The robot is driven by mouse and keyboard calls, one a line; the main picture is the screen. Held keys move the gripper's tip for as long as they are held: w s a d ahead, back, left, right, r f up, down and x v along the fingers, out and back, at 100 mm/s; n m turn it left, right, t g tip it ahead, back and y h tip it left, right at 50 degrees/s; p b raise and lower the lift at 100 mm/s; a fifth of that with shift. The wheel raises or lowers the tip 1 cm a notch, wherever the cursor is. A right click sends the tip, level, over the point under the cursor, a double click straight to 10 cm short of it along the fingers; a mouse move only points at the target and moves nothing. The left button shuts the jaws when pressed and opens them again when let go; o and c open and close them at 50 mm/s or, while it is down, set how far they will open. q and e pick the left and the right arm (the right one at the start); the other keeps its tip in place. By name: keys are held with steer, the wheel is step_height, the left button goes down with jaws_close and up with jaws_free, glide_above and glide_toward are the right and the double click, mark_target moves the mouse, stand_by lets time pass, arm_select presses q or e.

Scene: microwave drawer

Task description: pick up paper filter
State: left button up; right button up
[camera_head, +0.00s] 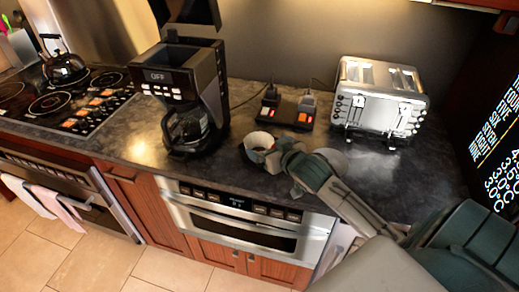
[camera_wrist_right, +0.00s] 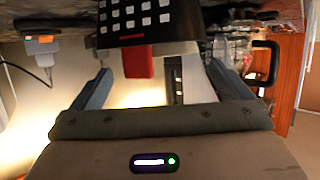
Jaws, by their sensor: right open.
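The paper filter (camera_head: 258,140) shows in the head view as a small white round cup on the dark counter, right of the coffee maker (camera_head: 185,90). My right gripper (camera_head: 274,157) is at the filter's right side, reaching in from the right and partly covering it. I cannot tell whether they touch. In the right wrist view my right gripper (camera_wrist_right: 160,70) is open, its two fingers spread wide apart. The filter cannot be made out there. My left gripper is not in view.
A toaster (camera_head: 381,98) stands at the back right. A power strip (camera_head: 287,114) with plugs lies behind the filter. A stove with a kettle (camera_head: 65,68) is at the left. A drawer microwave (camera_head: 240,220) is set under the counter's front edge.

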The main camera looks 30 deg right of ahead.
mark_target(254, 139)
steer(key=p+x, duration=0.1)
steer(key=x, duration=0.3)
steer(key=shift+a+f+p, duration=0.1)
steer(key=shift+a+p, duration=0.1)
steer(key=shift+p, duration=0.2)
steer(key=shift+w+f, duration=0.15)
steer(key=shift+w, duration=0.1)
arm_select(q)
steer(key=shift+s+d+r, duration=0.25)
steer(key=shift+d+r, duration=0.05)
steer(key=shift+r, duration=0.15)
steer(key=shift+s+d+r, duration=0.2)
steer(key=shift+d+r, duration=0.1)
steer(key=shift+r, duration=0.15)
arm_select(e)
steer(key=shift+d+f, duration=0.1)
steer(key=shift+f, duration=0.1)
steer(key=shift+f, duration=0.1)
steer(key=c, duration=1)
